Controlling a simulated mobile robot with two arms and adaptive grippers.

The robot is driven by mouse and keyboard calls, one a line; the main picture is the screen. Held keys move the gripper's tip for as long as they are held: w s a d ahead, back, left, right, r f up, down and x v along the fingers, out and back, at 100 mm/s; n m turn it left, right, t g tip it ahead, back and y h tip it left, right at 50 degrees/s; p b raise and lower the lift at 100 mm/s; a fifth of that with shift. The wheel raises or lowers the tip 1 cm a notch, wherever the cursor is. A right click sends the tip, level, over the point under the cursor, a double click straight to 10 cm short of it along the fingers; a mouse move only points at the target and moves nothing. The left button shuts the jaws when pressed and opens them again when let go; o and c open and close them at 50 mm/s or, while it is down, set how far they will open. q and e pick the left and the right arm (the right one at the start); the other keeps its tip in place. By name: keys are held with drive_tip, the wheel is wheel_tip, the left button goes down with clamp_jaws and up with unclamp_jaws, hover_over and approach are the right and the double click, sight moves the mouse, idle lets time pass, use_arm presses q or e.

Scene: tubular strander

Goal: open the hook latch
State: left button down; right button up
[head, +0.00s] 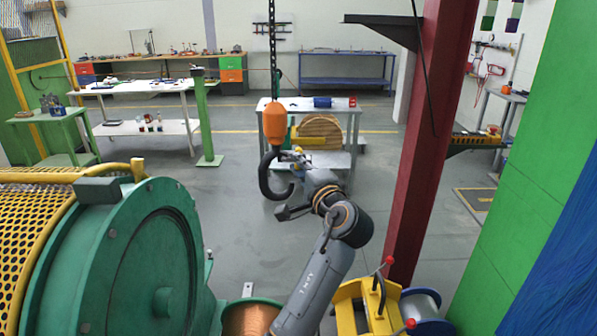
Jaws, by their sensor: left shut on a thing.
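A dark hook (265,180) hangs upright below an orange hook block (275,123), in the middle of the head view. The block hangs from a dark chain (272,45). My left gripper (289,157) is at the right, open side of the hook, just under the block. It is shut on the hook latch, which is small and mostly hidden by the fingers, so its angle cannot be told. My right gripper is not in view.
A green machine drum (150,270) with a yellow mesh guard (35,235) fills the lower left. A red column (425,150) stands close at the right of my arm. A yellow frame (365,305) is below. A work table (305,105) stands behind the hook.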

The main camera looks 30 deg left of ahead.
use_arm(q)
drive_tip(key=shift+r+n+h, duration=0.25)
drive_tip(key=shift+n+h, duration=0.05)
drive_tip(key=shift+n, duration=0.4)
drive_tip(key=shift+r+g, duration=0.1)
drive_tip(key=shift+g, duration=0.2)
drive_tip(key=c, duration=1.3)
unclamp_jaws()
drive_tip(key=shift+n, duration=0.3)
wheel_tip(320, 180, up, 10)
drive_tip(key=shift+r, duration=0.1)
drive_tip(key=shift+a+r, duration=0.1)
